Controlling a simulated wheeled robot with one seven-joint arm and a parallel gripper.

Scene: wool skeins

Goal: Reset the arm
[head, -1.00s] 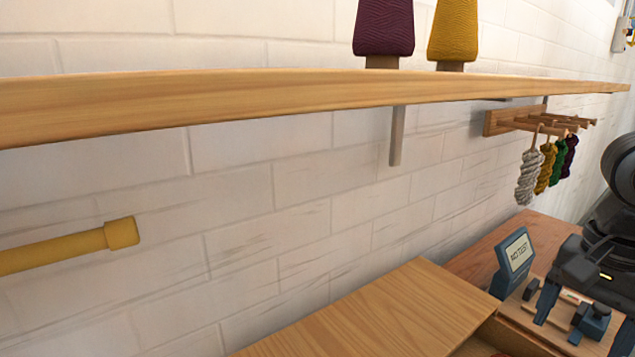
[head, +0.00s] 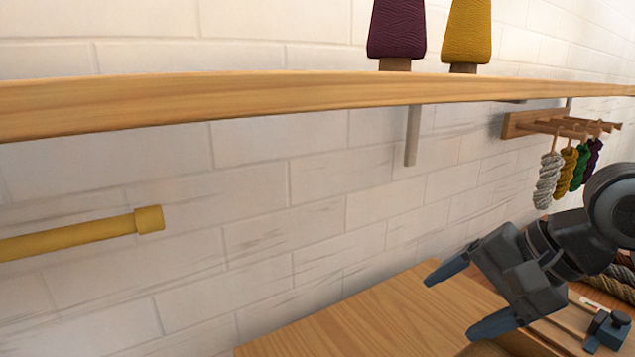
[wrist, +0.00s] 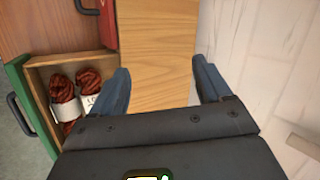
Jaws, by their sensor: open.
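My gripper (head: 462,300) is at the lower right in the head view, with its two blue fingers spread apart and nothing between them. It is over the right part of the wooden top (head: 370,315). In the wrist view my gripper (wrist: 165,88) is also open and empty, with the wooden top (wrist: 155,45) beyond the fingers. My arm comes in from the right edge of the head view.
A wooden shelf (head: 250,100) runs along the white brick wall, bearing purple (head: 397,32) and yellow (head: 466,35) cones. Several skeins (head: 548,180) hang from a peg rack (head: 540,124). A yellow rod (head: 75,237) is at left. An open drawer (wrist: 40,75) holds reddish-brown skeins (wrist: 64,97).

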